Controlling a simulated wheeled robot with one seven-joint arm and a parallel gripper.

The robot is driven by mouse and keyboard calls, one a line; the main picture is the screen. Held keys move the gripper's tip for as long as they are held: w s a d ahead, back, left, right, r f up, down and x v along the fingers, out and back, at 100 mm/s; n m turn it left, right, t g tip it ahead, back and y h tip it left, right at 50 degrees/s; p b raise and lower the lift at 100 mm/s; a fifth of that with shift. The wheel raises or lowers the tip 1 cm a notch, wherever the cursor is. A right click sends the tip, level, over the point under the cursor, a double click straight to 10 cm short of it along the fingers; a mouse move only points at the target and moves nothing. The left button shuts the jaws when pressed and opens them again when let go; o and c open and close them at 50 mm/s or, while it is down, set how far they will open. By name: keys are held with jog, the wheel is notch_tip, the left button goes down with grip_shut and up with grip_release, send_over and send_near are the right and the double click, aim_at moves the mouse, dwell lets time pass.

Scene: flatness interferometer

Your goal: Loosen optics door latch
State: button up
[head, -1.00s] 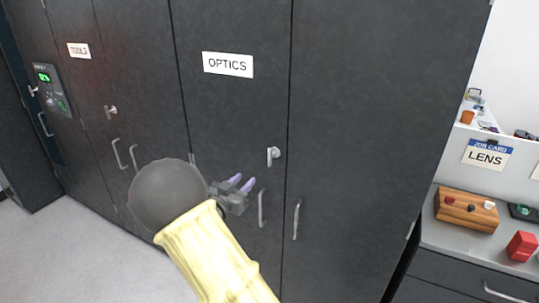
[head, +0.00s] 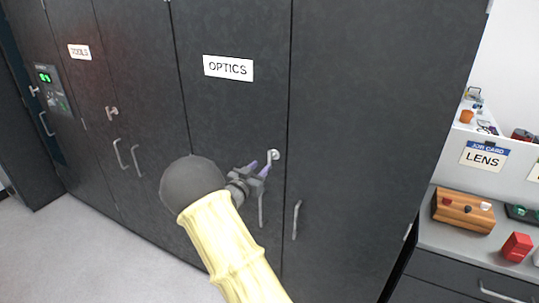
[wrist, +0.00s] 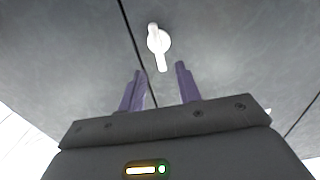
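The optics door (head: 228,110) is a dark grey cabinet door with a white OPTICS label (head: 228,67). Its latch (head: 274,155) is a small silver turn handle near the door's right edge; it also shows in the wrist view (wrist: 158,42), its lever pointing down. My gripper (head: 259,164) is just left of and below the latch in the head view, partly overlapping its lower part. In the wrist view my gripper (wrist: 160,80) has its two purple fingers apart, with nothing between them. The latch lever lies just beyond the fingertips, roughly in line with the gap.
A silver pull handle (head: 261,208) is below the latch, partly behind my gripper. Another pull handle (head: 296,220) is on the door to the right. A TOOLS door (head: 80,95) is at left. A counter at right holds a wooden block (head: 463,210) and a red block (head: 516,246).

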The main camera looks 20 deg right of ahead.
aim_at(269, 158)
jog(key=p+x, duration=0.2)
jog(key=x, duration=0.5)
jog(key=shift+w+d, duration=0.25)
jog(key=shift+d, duration=0.05)
grip_shut()
